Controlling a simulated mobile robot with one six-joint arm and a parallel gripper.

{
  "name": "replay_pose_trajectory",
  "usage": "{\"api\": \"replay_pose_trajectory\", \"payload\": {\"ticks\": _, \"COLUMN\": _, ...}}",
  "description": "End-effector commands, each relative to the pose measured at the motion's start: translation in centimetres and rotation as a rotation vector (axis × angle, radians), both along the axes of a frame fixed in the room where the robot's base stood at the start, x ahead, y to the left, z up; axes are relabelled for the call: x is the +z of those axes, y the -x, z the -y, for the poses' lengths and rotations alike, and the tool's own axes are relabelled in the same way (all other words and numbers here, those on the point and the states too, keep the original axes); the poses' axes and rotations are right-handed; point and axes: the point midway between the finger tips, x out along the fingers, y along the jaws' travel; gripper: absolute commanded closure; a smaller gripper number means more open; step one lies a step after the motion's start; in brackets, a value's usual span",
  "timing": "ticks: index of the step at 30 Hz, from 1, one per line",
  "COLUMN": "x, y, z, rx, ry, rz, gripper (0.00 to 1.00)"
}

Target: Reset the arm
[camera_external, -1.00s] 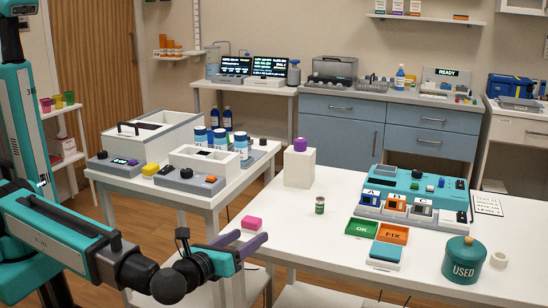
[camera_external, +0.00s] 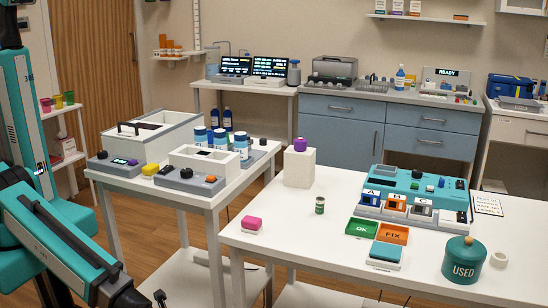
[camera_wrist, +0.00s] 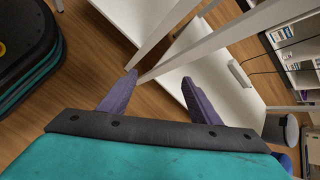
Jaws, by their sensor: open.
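My teal arm (camera_external: 60,240) is low at the left of the external view, off the front of the tables. Its end runs out of the bottom of that view, so the fingers do not show there. In the wrist view my gripper (camera_wrist: 158,87) has two purple fingers spread apart with nothing between them. Beyond them are table legs, a low white shelf (camera_wrist: 190,75) and the wooden floor (camera_wrist: 85,75).
A second table with bottles stands left. Floor shows between my arm and the tables.

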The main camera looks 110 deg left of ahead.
Motion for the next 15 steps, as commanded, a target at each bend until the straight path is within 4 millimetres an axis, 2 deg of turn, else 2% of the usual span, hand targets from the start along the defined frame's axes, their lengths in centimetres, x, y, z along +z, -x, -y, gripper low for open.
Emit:
{"api": "replay_pose_trajectory", "payload": {"ticks": 1, "x": -1.3, "y": 1.4, "z": 0.7, "rx": 0.042, "ry": 0.038, "rz": -0.001, "gripper": 0.43}}
{"api": "replay_pose_trajectory", "payload": {"ticks": 6, "x": -5.7, "y": 5.7, "z": 3.4, "rx": 0.202, "ry": 0.159, "rz": 0.007, "gripper": 0.43}}
{"api": "replay_pose_trajectory", "payload": {"ticks": 15, "x": -11.5, "y": 13.8, "z": 8.7, "rx": 0.530, "ry": 0.330, "rz": -0.004, "gripper": 0.43}}
